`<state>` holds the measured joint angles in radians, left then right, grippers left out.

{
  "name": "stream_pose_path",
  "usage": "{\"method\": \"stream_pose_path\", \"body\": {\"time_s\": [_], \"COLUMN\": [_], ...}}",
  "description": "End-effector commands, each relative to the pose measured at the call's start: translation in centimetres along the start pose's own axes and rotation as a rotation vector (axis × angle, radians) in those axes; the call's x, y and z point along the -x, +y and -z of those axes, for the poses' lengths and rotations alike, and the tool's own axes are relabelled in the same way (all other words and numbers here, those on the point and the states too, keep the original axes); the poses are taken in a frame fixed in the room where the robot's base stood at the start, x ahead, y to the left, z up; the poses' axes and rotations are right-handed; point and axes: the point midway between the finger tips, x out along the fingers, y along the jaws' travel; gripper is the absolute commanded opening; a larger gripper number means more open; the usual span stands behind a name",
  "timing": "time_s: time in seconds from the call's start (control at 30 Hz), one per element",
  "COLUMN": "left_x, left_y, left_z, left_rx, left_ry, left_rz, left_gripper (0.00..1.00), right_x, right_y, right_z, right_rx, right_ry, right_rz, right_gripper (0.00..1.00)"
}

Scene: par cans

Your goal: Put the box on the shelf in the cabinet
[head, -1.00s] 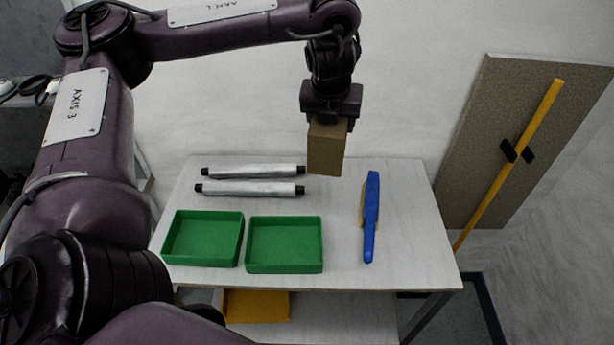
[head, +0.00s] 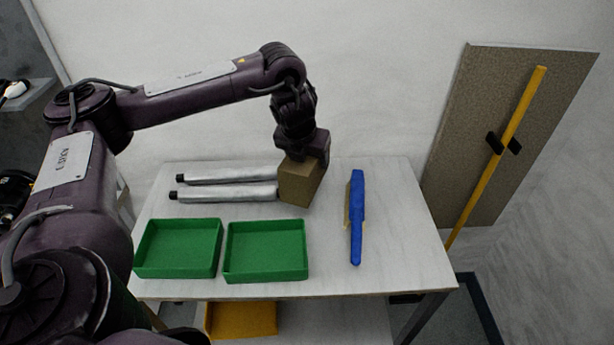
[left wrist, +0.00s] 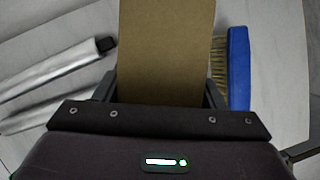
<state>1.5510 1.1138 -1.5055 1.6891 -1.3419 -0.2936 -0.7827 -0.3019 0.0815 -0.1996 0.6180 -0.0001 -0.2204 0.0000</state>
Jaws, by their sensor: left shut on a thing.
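The brown box (head: 299,183) is held in my left gripper (head: 303,160) above the back of the white table, in front of the right ends of the two silver tubes in the head view. In the left wrist view the box (left wrist: 166,50) sits between the fingers of my left gripper (left wrist: 167,88), which is shut on it. Whether its underside touches the table cannot be told. My right gripper is not in view. No cabinet or cabinet shelf can be clearly made out.
Two silver tubes (head: 225,193), two green trays (head: 265,270) and a blue brush (head: 356,215) lie on the table (head: 400,240). A yellow bin (head: 240,319) is on the lower level. A brown board (head: 465,130) with a yellow pole (head: 497,150) leans at the right.

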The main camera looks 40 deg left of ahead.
Motion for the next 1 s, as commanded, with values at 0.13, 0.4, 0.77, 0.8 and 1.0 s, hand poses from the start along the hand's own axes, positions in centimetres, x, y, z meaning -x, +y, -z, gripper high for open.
{"method": "stream_pose_path", "body": {"time_s": [0.13, 0.4, 0.77, 0.8, 1.0], "left_x": [-1.0, -4.4, -5.0, -5.2, -5.2], "left_y": [0.0, 0.0, 0.0, 0.0, 0.0], "left_z": [0.4, 1.8, 2.0, 2.1, 2.2], "left_rx": [0.0, 0.002, 0.001, 0.001, 0.0], "left_ry": [-0.001, 0.001, -0.002, -0.001, 0.0], "left_rz": [0.001, 0.0, 0.001, 0.001, 0.0], "left_gripper": [0.3, 0.3, 0.3, 0.3, 0.85], "right_x": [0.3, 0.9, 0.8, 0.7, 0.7], "right_y": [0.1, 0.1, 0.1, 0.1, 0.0], "right_z": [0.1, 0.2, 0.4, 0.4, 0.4], "right_rx": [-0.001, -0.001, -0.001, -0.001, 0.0], "right_ry": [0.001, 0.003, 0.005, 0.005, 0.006], "right_rz": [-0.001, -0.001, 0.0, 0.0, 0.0], "right_gripper": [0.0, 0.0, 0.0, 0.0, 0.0]}}
